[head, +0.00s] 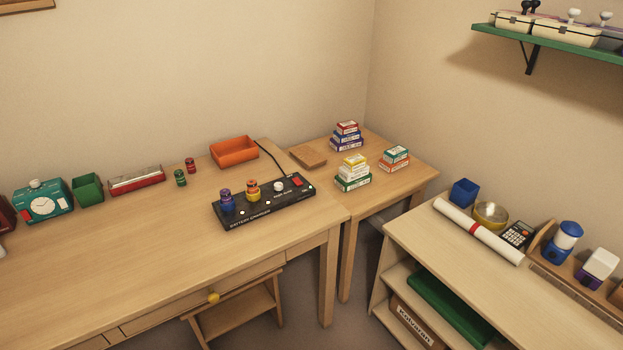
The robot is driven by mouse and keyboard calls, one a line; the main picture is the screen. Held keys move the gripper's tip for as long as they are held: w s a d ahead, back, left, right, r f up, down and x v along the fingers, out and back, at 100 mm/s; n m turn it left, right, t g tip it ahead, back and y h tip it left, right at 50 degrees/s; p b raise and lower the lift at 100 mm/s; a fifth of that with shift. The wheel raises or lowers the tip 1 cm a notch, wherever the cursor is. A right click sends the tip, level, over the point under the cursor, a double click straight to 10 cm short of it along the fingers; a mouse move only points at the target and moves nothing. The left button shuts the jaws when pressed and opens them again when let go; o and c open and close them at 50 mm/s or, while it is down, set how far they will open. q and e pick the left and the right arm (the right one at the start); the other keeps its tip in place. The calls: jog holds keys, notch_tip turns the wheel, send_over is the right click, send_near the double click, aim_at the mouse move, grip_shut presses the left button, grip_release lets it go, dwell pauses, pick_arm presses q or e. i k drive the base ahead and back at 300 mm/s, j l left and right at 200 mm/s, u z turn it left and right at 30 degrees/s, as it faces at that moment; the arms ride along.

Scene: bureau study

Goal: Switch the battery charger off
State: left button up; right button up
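The battery charger (264,212) is a long black box lying at the right end of the wooden desk, with white lettering along its front edge. A red switch (297,181) sits at its right end; I cannot tell its position. A purple-blue battery (227,201) and an orange-yellow battery (253,190) stand upright in it. A white round piece (279,187) sits nearer the switch. A black cable runs from the charger toward the wall. Neither of my grippers is in the head view.
A side table (385,178) holds stacked boxes. A shelf unit (430,235) is at right. The desk's front is clear.

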aim_at(297, 181)
jog(key=i+u, duration=0.35)
jog(key=i, duration=1.2)
